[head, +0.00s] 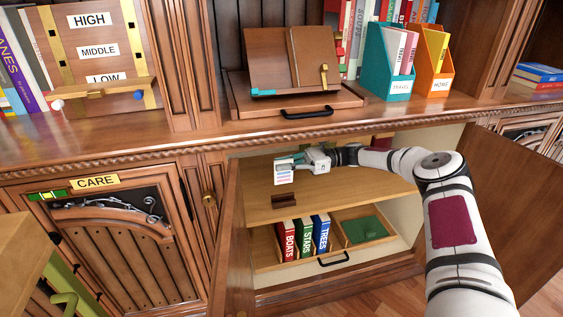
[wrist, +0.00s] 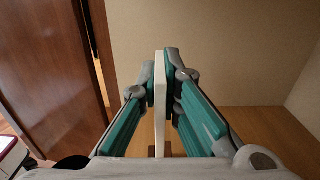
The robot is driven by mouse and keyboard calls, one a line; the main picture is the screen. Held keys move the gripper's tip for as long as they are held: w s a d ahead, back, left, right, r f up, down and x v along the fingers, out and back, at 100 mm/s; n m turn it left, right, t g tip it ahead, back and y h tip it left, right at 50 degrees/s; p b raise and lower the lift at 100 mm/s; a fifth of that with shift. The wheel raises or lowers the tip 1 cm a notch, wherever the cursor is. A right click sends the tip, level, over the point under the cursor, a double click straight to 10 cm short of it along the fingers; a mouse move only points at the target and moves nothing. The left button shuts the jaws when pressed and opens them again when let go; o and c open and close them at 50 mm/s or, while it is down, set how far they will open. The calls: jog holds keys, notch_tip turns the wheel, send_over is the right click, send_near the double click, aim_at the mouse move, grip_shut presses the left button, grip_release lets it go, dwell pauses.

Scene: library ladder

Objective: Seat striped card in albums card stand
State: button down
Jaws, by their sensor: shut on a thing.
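The striped card (head: 284,176) is white with coloured stripes and hangs upright from my gripper (head: 290,160) inside the open cabinet. In the wrist view my gripper (wrist: 161,75) has its teal fingers shut on the card (wrist: 160,105), which shows edge-on as a thin white strip. A small dark brown stand (head: 284,200) sits on the cabinet's upper shelf, below the card in the head view. A gap shows between card and stand there. Part of a brown block shows low behind the card in the wrist view (wrist: 166,149). No label on the stand is readable.
The cabinet shelf (head: 340,187) is mostly clear. A dark red thing (head: 381,141) is partly hidden behind my arm. Open doors (head: 228,245) flank the opening. Below, a drawer (head: 345,250) holds the BOATS, STARS and TREES books and a green piece. The counter edge (head: 230,145) overhangs.

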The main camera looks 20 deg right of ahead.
aim_at(284, 180)
dwell(0.4)
jog(key=shift+f+b, duration=1.85)
jog(key=shift+f, duration=1.1)
jog(key=shift+f+b, duration=1.25)
jog(key=shift+f, duration=0.4)
jog(key=c, duration=1.7)
grip_release()
jog(key=d, duration=1)
jog(key=shift+d, duration=1.05)
